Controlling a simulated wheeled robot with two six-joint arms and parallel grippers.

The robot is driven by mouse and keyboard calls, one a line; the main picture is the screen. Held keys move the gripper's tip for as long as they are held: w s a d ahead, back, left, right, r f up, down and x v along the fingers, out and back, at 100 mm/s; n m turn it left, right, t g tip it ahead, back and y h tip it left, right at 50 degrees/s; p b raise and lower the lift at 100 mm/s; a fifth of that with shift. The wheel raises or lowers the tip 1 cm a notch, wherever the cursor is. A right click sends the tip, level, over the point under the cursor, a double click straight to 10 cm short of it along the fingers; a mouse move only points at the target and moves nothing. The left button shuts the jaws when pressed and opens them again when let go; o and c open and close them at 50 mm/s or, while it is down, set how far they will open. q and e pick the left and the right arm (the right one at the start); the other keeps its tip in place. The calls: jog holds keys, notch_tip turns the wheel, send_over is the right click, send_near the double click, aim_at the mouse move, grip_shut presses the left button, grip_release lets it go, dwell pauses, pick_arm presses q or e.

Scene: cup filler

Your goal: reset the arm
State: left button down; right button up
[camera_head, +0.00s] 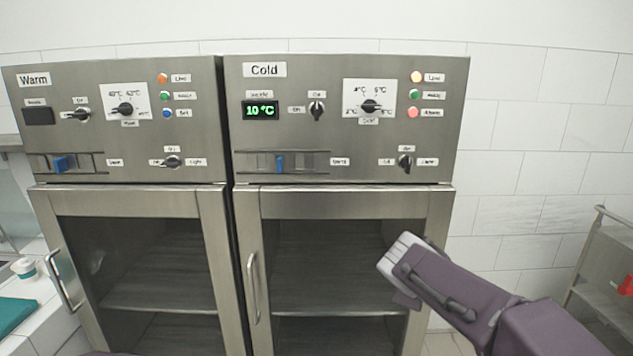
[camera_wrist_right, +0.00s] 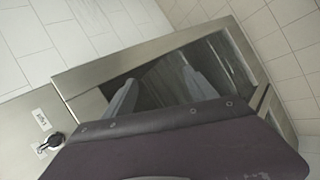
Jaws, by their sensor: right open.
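My right arm comes in from the lower right of the head view, and its gripper (camera_head: 398,255) is in front of the right part of the Cold cabinet's glass door. In the right wrist view the two grey fingers of this gripper (camera_wrist_right: 160,95) are spread apart with nothing between them. The Cold cabinet (camera_head: 350,204) has its door closed, and its display (camera_head: 261,111) reads 10 °C. My left gripper does not show in either view.
The Warm cabinet (camera_head: 125,204) stands to the left, door closed, display dark. Both have vertical handles, the Cold one (camera_head: 253,290) and the Warm one (camera_head: 62,282). A cart (camera_head: 600,285) with a red item (camera_head: 626,286) is at the right. A small cup (camera_head: 24,268) stands on the left counter.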

jog(key=s+d+f+m+g+y, duration=0.1)
jog(key=s+f+m+g, duration=0.1)
jog(key=s+f, duration=0.4)
jog(key=s+d+f+m+g+y, duration=0.15)
jog(key=s+f, duration=0.25)
jog(key=f, duration=0.4)
jog(key=s+a+f+m+g+y, duration=0.2)
jog(key=s+a+f+m, duration=0.4)
jog(key=s+f+m, duration=0.3)
jog(key=shift+s+f+g, duration=0.25)
jog(key=shift+s+g, duration=0.5)
jog(key=shift+s, duration=0.25)
